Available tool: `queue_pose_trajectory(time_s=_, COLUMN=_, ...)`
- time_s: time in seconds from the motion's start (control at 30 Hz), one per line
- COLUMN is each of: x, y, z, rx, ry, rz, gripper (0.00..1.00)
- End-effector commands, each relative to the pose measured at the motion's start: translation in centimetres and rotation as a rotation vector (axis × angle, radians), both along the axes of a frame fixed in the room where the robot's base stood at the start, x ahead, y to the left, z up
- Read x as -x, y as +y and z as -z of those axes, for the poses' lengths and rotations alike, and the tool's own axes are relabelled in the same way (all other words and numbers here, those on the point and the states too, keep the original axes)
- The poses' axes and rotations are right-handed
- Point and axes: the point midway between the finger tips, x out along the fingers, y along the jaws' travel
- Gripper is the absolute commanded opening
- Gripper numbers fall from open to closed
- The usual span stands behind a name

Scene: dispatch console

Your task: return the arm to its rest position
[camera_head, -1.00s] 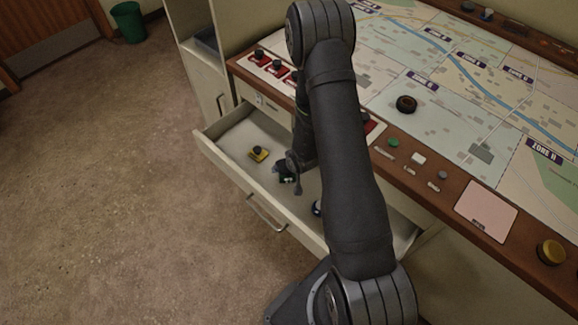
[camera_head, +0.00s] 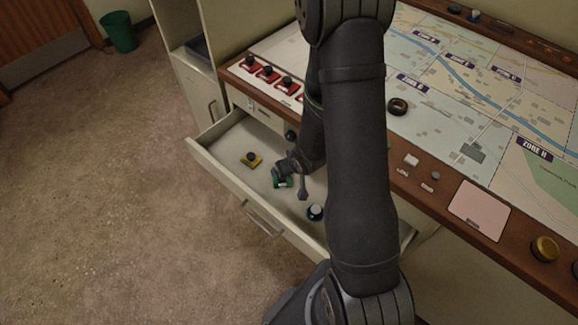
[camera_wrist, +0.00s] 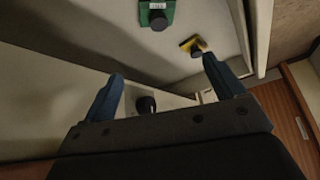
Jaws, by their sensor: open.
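My gripper (camera_wrist: 162,68) is open and empty in the wrist view, its two blue fingers apart. In the head view my gripper (camera_head: 284,168) is over the open drawer (camera_head: 222,163), partly hidden by my wrist. A green block with a dark knob (camera_head: 282,183) lies in the drawer beneath it and also shows in the wrist view (camera_wrist: 157,14). A yellow block with a dark knob (camera_head: 251,160) lies to its left; it also shows in the wrist view (camera_wrist: 193,45). My forearm crosses the middle of the head view and hides part of the drawer.
A white-topped dark knob (camera_head: 315,212) is in the drawer's nearer part. The console map (camera_head: 450,90) stands right of the drawer, with a black ring (camera_head: 397,106) on it. Red switches (camera_head: 268,71) line its left edge.

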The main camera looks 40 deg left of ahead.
Motion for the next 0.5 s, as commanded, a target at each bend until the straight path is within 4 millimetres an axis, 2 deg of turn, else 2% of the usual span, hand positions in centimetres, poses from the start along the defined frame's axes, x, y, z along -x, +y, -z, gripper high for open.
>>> queue_pose_trajectory(time_s=0.33, x=-0.01, y=0.03, z=0.03, rx=0.0, ry=0.0, rz=0.0, gripper=0.87)
queue_pose_trajectory(time_s=0.5, x=-0.21, y=0.47, z=0.79, rx=0.0, ry=0.0, rz=0.0, gripper=0.87)
